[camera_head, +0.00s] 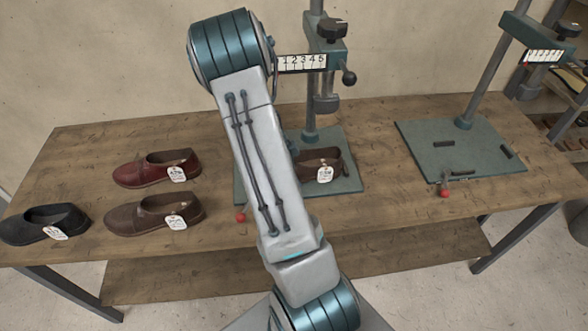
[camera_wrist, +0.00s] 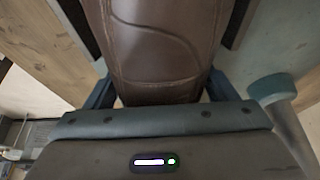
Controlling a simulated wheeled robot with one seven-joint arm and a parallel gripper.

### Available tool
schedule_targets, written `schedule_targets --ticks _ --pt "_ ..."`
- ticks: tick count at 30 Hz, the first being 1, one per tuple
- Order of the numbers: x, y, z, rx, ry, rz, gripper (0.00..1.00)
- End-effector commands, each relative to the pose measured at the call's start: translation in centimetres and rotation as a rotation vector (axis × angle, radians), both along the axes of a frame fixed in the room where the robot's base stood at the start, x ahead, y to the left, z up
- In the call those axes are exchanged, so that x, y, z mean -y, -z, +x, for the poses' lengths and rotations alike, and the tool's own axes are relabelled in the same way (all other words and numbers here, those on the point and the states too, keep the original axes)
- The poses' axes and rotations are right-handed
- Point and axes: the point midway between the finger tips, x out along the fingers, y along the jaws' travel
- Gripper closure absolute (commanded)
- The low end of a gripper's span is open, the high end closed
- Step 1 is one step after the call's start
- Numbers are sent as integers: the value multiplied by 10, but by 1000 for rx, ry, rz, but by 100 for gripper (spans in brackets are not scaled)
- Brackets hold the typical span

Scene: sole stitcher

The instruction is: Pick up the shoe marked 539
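A brown shoe (camera_head: 318,160) with a white tag (camera_head: 324,173) sits on the base plate of the middle stitcher, partly hidden by my arm. The tag's number is too small to read surely. In the wrist view a brown leather shoe (camera_wrist: 165,45) fills the middle, close up. My gripper (camera_wrist: 160,25) has one dark finger on each side of it, with narrow gaps that suggest the fingers are open around the shoe. In the head view my gripper is hidden behind my arm.
A red shoe (camera_head: 155,170), another brown shoe (camera_head: 150,215) and a black shoe (camera_head: 42,224), all tagged, stand at the table's left. The middle stitcher's post (camera_head: 312,60) rises behind the plate. A second stitcher's plate (camera_head: 480,165) at right is empty.

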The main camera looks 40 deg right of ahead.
Motion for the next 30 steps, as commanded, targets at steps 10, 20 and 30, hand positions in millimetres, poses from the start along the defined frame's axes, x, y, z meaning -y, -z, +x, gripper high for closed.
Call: schedule_targets --ticks 10,20,30 --pt "0 -1 1 2 0 -1 57" --pt "0 -22 2 6 0 -2 57" --pt "-29 -34 -45 1 -2 1 57"
